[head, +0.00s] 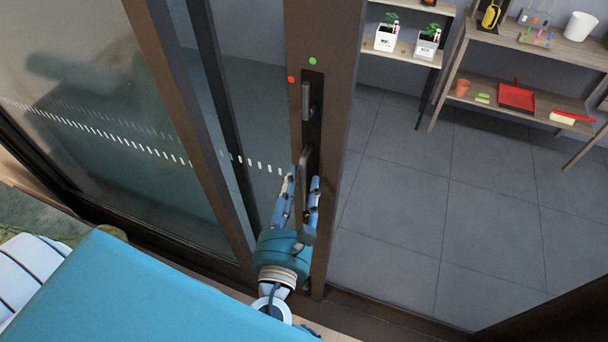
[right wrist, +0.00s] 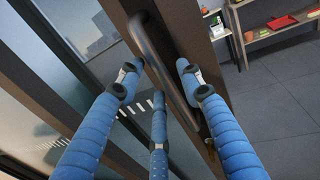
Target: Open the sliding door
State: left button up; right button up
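The sliding door has a dark brown upright (head: 335,120) with a glass pane (head: 250,125) to its left, marked by white dashes. A long dark pull handle (head: 307,160) is fixed on the upright, and it also crosses the right wrist view (right wrist: 160,60) at a slant. My right gripper (head: 304,182) is at the lower part of the handle. Its blue padded fingers are spread, with the handle between them in the right wrist view (right wrist: 156,70). I cannot tell whether any finger touches it. My left gripper is not in view.
Right of the upright I see grey tiled floor (head: 480,210) without white dashes. Shelves (head: 545,95) with a red dustpan (head: 516,97) and plant pots (head: 388,38) stand beyond. Another glass panel (head: 90,90) is at the left. A dark floor track (head: 370,318) runs below.

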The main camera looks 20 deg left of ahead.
jog(key=v, duration=1)
jog(key=shift+d, duration=0.35)
